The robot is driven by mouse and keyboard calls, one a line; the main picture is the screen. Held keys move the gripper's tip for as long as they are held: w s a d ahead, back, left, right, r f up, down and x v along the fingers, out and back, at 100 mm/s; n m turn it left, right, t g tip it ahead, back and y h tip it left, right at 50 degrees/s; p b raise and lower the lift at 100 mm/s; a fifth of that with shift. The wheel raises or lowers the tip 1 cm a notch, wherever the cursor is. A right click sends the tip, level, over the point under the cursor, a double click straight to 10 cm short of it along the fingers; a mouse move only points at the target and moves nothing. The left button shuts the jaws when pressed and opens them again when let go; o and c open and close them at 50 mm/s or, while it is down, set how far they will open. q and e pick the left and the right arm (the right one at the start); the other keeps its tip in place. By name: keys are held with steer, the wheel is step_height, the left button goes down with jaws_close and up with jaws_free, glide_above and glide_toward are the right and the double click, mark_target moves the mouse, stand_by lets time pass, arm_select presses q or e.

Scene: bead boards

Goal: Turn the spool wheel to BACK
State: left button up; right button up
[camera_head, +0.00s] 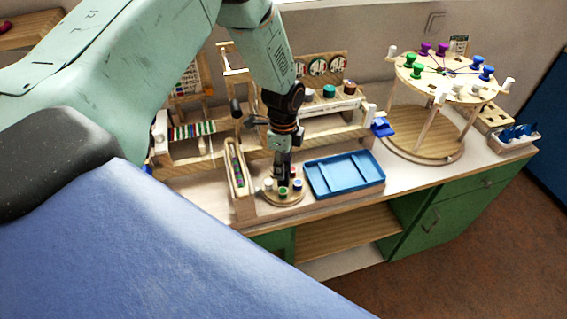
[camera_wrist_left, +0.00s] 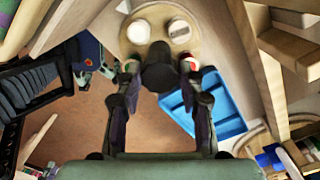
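A small round wooden wheel (camera_head: 283,198) with coloured and white spools on it stands near the front edge of the bench. In the left wrist view the wheel (camera_wrist_left: 205,42) shows two white spools at its far side, and a dark knob (camera_wrist_left: 158,72) near its middle. My left gripper (camera_head: 283,178) points down over this wheel. In the wrist view its two fingers (camera_wrist_left: 160,68) are spread, one on each side of the knob, with gaps between. Red and green bits show by the fingertips. My right gripper is in neither view. I cannot read any BACK mark.
A blue tray (camera_head: 345,189) lies just right of the wheel. A narrow wooden bead holder (camera_head: 241,196) stands close on the left. A large raised round stand (camera_head: 436,75) with purple, green and blue spools is farther right. A rack with dials (camera_head: 318,68) is behind.

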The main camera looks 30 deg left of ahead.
arm_select(q)
steer(key=shift+r, duration=0.15)
steer(key=c, duration=0.3)
steer(key=shift+c, duration=1.3)
steer(key=shift+w, duration=0.1)
steer(key=shift+n, duration=0.4)
steer(key=n, duration=0.3)
steer(key=shift+p, duration=0.35)
steer(key=n, duration=0.3)
steer(key=shift+r+n+p, duration=0.1)
steer(key=shift+n+p, duration=0.2)
steer(key=shift+p, duration=0.1)
steer(key=n, duration=0.3)
steer(key=shift+w+p, duration=0.1)
steer(key=shift+p, duration=0.25)
steer(key=shift+n+p, duration=0.4)
steer(key=shift+n, duration=1.5)
